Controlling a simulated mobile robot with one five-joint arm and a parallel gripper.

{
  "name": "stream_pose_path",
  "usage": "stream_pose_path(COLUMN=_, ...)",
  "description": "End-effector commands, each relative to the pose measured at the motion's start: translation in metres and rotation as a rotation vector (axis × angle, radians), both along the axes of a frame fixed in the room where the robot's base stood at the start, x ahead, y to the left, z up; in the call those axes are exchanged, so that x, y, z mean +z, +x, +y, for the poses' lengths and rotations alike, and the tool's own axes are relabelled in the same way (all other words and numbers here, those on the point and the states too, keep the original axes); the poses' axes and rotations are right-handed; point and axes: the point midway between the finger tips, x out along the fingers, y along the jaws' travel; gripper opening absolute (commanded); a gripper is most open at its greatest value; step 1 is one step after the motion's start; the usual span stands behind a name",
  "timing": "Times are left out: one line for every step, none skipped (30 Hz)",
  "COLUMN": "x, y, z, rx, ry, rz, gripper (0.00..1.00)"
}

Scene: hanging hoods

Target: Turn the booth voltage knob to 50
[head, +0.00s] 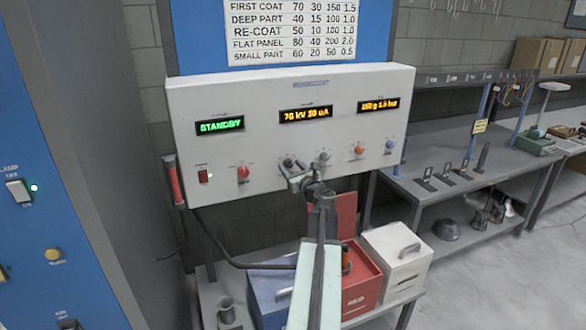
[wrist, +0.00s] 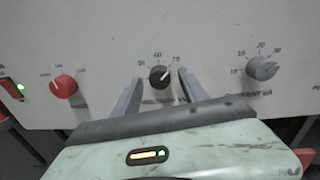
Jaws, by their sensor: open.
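The booth voltage knob is a dark knob (wrist: 159,75) on the white control panel (wrist: 90,30). Scale marks around it include 60 and 70, and its pointer is turned to the upper right, near 70. In the head view the dark knob (head: 288,162) is just above my gripper (head: 298,181). The middle display (head: 306,114) shows about 70 kV; its second number is hard to read. In the wrist view my gripper (wrist: 160,84) is open, one finger on each side of the dark knob. Gaps show between fingers and knob; contact cannot be seen.
A grey knob (wrist: 262,68) is to the right and a red knob (wrist: 65,86) to the left. A lit red switch (head: 204,176) is at the panel's left. A settings chart (head: 292,30) hangs above. Red (head: 362,285) and white (head: 397,262) boxes stand below.

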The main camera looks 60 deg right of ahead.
Motion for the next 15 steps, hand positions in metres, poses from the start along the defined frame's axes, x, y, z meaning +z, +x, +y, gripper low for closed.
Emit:
stream_pose_path(x=0.0000, y=-0.0004, z=0.0001, rx=0.000, ry=0.000, rz=0.000, gripper=0.51)
stream_pose_path(x=0.0000, y=-0.0006, z=0.0003, rx=-0.001, ry=0.000, rz=0.000, gripper=0.51)
stream_pose_path(x=0.0000, y=-0.0009, z=0.0003, rx=-0.001, ry=0.000, rz=0.000, gripper=0.51)
stream_pose_path(x=0.0000, y=-0.0009, z=0.0002, rx=-0.001, ry=0.000, rz=0.000, gripper=0.51)
stream_pose_path(x=0.0000, y=-0.0010, z=0.0003, rx=-0.001, ry=0.000, rz=0.000, gripper=0.43)
stream_pose_path(x=0.0000, y=-0.0011, z=0.0002, rx=-0.001, ry=0.000, rz=0.000, gripper=0.32)
stream_pose_path(x=0.0001, y=-0.0012, z=0.0002, rx=-0.001, ry=0.000, rz=0.000, gripper=0.23)
stream_pose_path(x=0.0000, y=-0.0012, z=0.0002, rx=-0.001, ry=0.000, rz=0.000, gripper=0.15)
stream_pose_path(x=0.0000, y=-0.0013, z=0.0002, rx=-0.001, ry=0.000, rz=0.000, gripper=0.04)
stream_pose_path(x=0.0000, y=-0.0013, z=0.0001, rx=-0.001, ry=0.000, rz=0.000, gripper=0.00)
stream_pose_path(x=0.0000, y=-0.0014, z=0.0001, rx=-0.001, ry=0.000, rz=0.000, gripper=0.00)
stream_pose_path(x=-0.0001, y=-0.0056, z=-0.0054, rx=-0.008, ry=0.000, rz=0.000, gripper=0.00)
stream_pose_path(x=0.0000, y=-0.0048, z=-0.0038, rx=-0.007, ry=-0.001, rz=0.001, gripper=0.00)
stream_pose_path(x=0.0000, y=-0.0044, z=-0.0031, rx=-0.006, ry=-0.001, rz=0.001, gripper=0.00)
stream_pose_path(x=0.0001, y=-0.0042, z=-0.0026, rx=-0.006, ry=-0.003, rz=0.002, gripper=0.00)
